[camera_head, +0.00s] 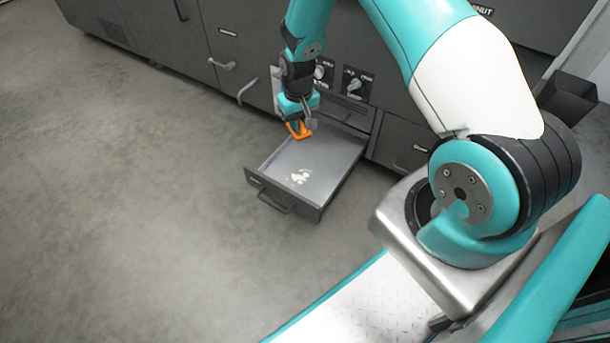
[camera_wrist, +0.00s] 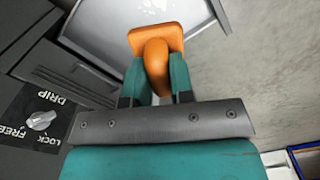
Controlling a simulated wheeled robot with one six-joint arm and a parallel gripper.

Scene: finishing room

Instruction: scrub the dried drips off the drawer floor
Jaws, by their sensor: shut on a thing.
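The open drawer (camera_head: 328,158) juts out low from the dark cabinet, its grey floor facing up. Pale dried drips (camera_head: 299,176) lie in a patch on the drawer floor toward the front; part of the patch shows at the top edge of the wrist view (camera_wrist: 152,7). My gripper (camera_head: 299,122) is shut on an orange scrubber (camera_head: 299,131) with a rounded grip and a flat head. In the wrist view the teal fingers (camera_wrist: 161,80) clasp the scrubber's grip (camera_wrist: 157,62). The scrubber is over the back left part of the drawer, apart from the drips.
The cabinet front (camera_head: 235,45) has handles and dark knob panels (camera_head: 357,83) above the drawer; one knob (camera_wrist: 40,121) is marked DRIP, FREE and LOCK. A dark bin (camera_head: 568,98) stands at the right. The concrete floor (camera_head: 120,190) left of the drawer is clear.

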